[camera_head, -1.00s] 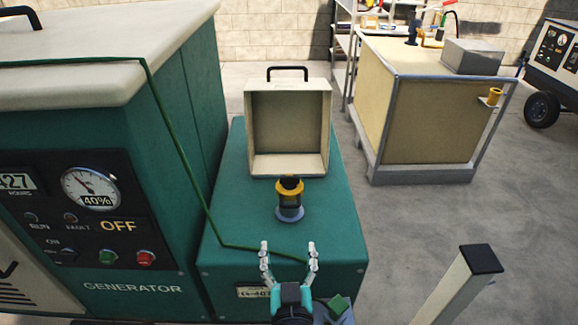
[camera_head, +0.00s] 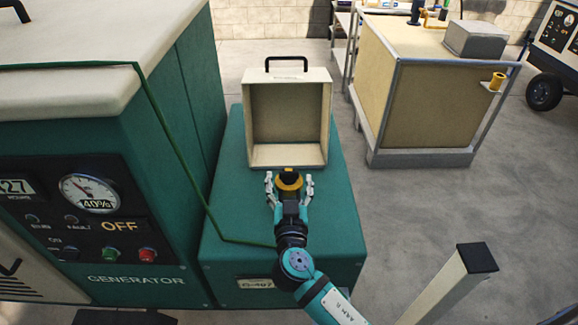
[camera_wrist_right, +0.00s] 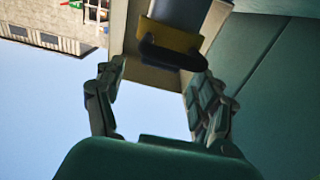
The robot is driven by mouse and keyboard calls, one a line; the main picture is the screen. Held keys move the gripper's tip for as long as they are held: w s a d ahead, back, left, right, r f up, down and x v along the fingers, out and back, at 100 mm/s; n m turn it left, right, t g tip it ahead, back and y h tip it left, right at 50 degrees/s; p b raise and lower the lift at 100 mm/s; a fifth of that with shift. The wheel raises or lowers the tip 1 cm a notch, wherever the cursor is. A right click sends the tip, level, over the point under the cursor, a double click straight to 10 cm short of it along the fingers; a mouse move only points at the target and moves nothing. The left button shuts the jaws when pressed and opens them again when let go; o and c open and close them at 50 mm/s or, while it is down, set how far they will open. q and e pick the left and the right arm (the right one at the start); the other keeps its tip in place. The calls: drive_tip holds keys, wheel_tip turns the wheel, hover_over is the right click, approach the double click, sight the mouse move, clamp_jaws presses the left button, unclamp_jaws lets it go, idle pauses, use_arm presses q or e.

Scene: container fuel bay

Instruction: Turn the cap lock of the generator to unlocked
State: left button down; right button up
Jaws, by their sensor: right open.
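The generator (camera_head: 150,190) is a green machine with a pale top on the left; its panel reads OFF and 40%. A lower green box (camera_head: 335,225) joins it on the right. The fuel cap with its yellow ring and black top (camera_head: 289,180) stands on this box in front of an open beige cover. My right gripper (camera_head: 290,182) is open, its fingers on either side of the cap in the head view. In the right wrist view the yellow and black cap part (camera_wrist_right: 172,42) shows beyond the open fingers. Contact cannot be told. My left gripper is not in view.
The open beige cover (camera_head: 328,120) with a black handle stands right behind the cap. A green cord (camera_head: 175,150) runs down the generator's side. A framed tan tank (camera_head: 420,110) is at the back right.

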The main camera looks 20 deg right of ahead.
sight(289, 174)
drive_tip(key=x, duration=0.3)
drive_tip(key=shift+w+d+p, duration=0.2)
drive_tip(key=shift+w+p, duration=0.1)
drive_tip(key=shift+w, duration=0.15)
drive_tip(key=c, duration=1.2)
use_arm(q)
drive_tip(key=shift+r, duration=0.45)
